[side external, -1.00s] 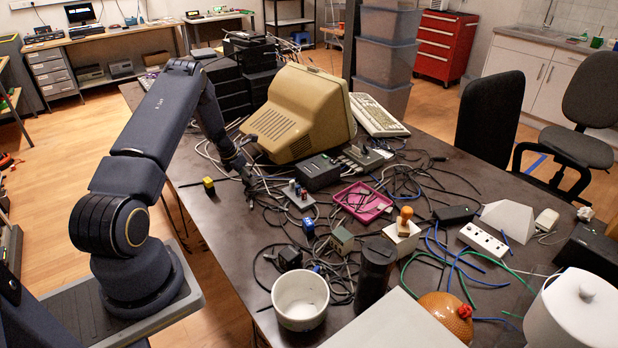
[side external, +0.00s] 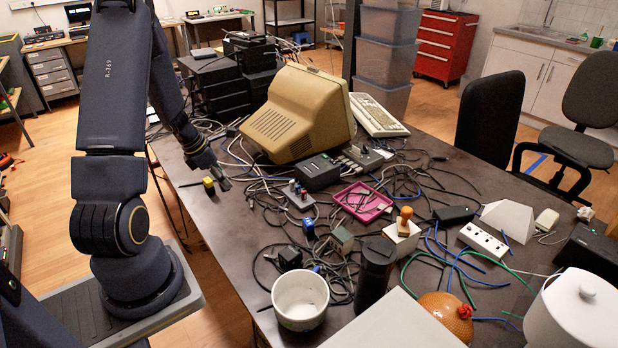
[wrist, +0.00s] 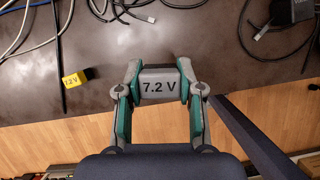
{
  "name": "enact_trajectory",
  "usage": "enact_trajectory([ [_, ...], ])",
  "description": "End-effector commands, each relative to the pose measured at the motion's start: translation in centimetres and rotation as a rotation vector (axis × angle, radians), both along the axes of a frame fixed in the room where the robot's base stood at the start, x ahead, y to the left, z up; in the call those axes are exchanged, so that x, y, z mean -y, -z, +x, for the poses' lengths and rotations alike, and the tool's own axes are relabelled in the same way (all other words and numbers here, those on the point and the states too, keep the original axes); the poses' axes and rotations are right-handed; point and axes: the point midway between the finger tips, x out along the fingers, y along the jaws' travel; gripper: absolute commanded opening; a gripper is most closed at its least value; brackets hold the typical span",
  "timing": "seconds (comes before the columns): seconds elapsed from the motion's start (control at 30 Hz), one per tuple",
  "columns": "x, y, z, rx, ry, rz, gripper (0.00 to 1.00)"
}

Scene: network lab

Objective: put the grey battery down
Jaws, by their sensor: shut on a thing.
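My gripper (wrist: 159,82) is shut on the grey battery (wrist: 159,87), which is a block marked "7.2 V" held between the two fingertips in the wrist view. In the side view my gripper (side external: 213,173) is over the bare near-left strip of the dark table (side external: 195,200), and the battery (side external: 223,183) shows small at its tip. I cannot tell whether the battery touches the table top. A yellow and black battery (wrist: 75,78), with a partly legible voltage mark, stands left of my gripper in the wrist view; it also shows in the side view (side external: 208,184).
The table edge (wrist: 30,114) runs close by, with wooden floor beyond. Tangled cables (side external: 262,190) and a beige monitor (side external: 300,115) are further in.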

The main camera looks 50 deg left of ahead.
Motion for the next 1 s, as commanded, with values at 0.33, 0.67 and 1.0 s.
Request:
enact_trajectory([
  [0.33, 10.1, 0.1, -10.3, 0.001, 0.616, -0.005, 0.00],
  [0.67, 12.0, 0.0, -12.0, 0.000, 0.646, 0.000, 0.00],
  [1.0, 7.1, 4.9, -5.1, -0.002, 0.643, -0.004, 0.00],
])
